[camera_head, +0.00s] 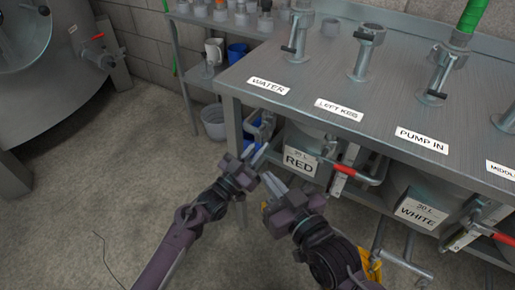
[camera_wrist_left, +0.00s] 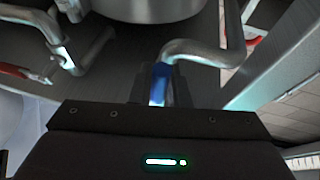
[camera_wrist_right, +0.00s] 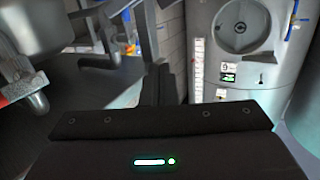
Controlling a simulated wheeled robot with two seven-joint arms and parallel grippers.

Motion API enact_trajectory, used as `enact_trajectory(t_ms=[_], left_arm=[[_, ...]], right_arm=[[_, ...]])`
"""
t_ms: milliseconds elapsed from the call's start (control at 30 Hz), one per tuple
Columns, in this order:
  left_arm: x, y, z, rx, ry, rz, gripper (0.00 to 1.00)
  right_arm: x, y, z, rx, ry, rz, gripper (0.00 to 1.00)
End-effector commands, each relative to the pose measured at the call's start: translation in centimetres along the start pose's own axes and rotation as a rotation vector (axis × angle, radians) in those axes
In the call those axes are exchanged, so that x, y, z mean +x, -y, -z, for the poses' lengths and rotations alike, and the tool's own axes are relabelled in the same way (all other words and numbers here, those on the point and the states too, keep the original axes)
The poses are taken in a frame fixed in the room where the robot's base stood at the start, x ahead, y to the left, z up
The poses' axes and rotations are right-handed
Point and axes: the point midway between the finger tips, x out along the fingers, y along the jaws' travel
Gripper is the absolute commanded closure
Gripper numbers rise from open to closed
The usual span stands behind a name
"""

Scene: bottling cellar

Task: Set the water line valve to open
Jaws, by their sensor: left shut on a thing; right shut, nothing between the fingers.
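The white WATER label (camera_head: 268,86) is on the near left corner of the steel bench. Below it, under the bench edge, is a grey pipe with a valve (camera_head: 264,127). In the left wrist view a blue lever handle (camera_wrist_left: 160,82) stands between my left fingers, below a bent grey pipe (camera_wrist_left: 198,50). My left gripper (camera_head: 262,152) is shut on this handle; its fingers hide part of it. The exact lever angle is hard to tell. My right gripper (camera_head: 268,182) is shut and empty, just below the left one, apart from the valve.
The bench (camera_head: 300,60) carries LEFT KEG and PUMP IN labels and upright fittings. Beneath it are the RED tank (camera_head: 300,162) and WHITE tank (camera_head: 422,211) with red-handled valves.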

Motion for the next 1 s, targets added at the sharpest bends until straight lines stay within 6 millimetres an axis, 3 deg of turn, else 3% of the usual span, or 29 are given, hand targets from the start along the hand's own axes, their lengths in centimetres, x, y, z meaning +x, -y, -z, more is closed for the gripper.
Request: enact_trajectory(t_ms=[100,133,300,667,1000], left_arm=[[-0.1,-0.2,-0.2,-0.005,0.004,-0.003,1.00],[-0.1,-0.2,-0.2,-0.005,0.004,-0.003,0.82],[-0.1,-0.1,-0.1,-0.003,0.002,-0.002,0.63],[-0.7,0.0,-0.1,0.000,0.003,-0.001,0.63],[-5.6,-0.1,0.0,-0.001,0.004,-0.001,0.63]], right_arm=[[0.0,0.0,0.0,0.000,0.000,0.000,1.00],[0.0,0.0,0.0,0.000,0.000,0.000,1.00],[0.0,0.0,0.0,0.000,-0.001,0.000,1.00],[0.0,0.0,-0.3,0.001,0.021,0.000,1.00],[-1.6,0.5,-6.6,0.015,0.308,0.007,1.00]])
